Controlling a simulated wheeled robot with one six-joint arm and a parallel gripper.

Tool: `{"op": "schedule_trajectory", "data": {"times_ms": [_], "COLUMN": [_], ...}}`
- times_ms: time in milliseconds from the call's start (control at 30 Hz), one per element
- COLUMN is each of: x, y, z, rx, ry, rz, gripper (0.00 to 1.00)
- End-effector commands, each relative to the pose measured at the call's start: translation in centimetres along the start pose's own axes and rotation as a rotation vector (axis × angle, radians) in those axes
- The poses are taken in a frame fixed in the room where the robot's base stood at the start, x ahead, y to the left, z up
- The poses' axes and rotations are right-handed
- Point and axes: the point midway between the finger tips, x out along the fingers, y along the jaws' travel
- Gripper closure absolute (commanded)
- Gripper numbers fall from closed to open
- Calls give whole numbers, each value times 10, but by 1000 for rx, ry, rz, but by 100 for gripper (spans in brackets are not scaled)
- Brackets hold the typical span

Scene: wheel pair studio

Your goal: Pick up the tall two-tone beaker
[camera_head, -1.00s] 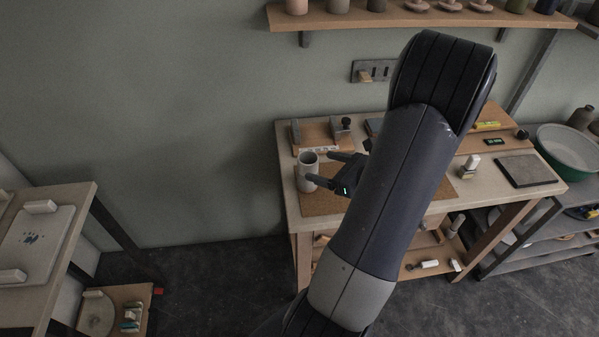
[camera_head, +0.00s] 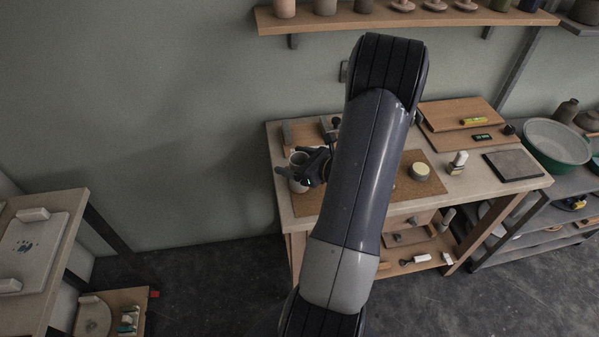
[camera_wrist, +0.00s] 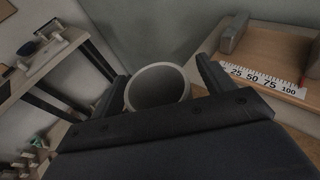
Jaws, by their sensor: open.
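The tall beaker (camera_head: 299,182) stands at the left end of the workbench in the head view, partly hidden by my gripper (camera_head: 293,171). In the wrist view its round pale rim and hollow inside (camera_wrist: 158,86) show between my two fingers, and its lower body is hidden behind the gripper's own body. My gripper (camera_wrist: 160,85) is open, with one finger on each side of the beaker. I cannot tell whether either finger touches it. Its two tones are not clear in these views.
The workbench (camera_head: 284,207) holds a wooden board with a numbered scale strip (camera_wrist: 262,80) close to the right finger. A round pale-topped container (camera_head: 420,171), a small bottle (camera_head: 458,162) and a dark slab (camera_head: 513,165) stand farther right. A shelf (camera_head: 400,20) runs above.

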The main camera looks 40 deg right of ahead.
Motion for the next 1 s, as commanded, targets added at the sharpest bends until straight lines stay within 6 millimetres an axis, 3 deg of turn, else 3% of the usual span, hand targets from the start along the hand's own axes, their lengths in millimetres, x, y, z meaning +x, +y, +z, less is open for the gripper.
{"op": "schedule_trajectory", "data": {"times_ms": [700,1000], "x": [0,-1], "y": [0,0], "z": [0,2], "rx": [0,-1], "ry": [0,-1], "rz": [0,0], "gripper": [78,79]}}
